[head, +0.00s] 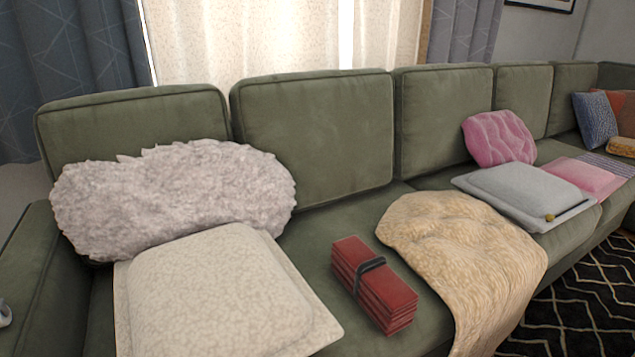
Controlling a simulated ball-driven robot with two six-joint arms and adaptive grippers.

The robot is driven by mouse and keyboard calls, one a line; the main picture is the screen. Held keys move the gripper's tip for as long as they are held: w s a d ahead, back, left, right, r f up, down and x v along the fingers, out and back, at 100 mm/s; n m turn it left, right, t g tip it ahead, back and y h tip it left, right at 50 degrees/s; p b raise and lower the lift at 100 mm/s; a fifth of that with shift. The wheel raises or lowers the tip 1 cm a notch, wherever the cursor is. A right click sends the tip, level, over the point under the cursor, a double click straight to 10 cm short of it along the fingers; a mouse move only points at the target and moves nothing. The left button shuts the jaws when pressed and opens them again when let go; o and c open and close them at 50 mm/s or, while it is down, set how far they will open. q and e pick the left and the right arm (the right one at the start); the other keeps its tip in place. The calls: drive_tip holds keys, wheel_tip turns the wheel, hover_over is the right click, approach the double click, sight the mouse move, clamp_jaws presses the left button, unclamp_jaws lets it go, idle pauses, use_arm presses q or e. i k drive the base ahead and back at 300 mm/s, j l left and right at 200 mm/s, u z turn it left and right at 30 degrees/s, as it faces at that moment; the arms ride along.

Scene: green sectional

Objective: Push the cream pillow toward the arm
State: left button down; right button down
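The cream pillow (215,295) lies flat on the near-left seat of the green sofa, with its lower edge cut off by the frame. The sofa's arm (35,265) is at the far left, and a strip of green seat shows between it and the pillow. A small grey piece at the left edge, by the sofa arm, may be part of my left gripper (4,313); its fingers cannot be made out. My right gripper is not in view.
A fluffy pale pillow (175,195) leans on the backrest behind the cream pillow. A strapped red bundle (373,285) and a tan throw (460,255) lie to the right. A grey cushion (522,193) and a pink pillow (498,137) are farther right.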

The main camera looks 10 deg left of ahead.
sight(228, 291)
drive_tip(key=u, duration=1.2)
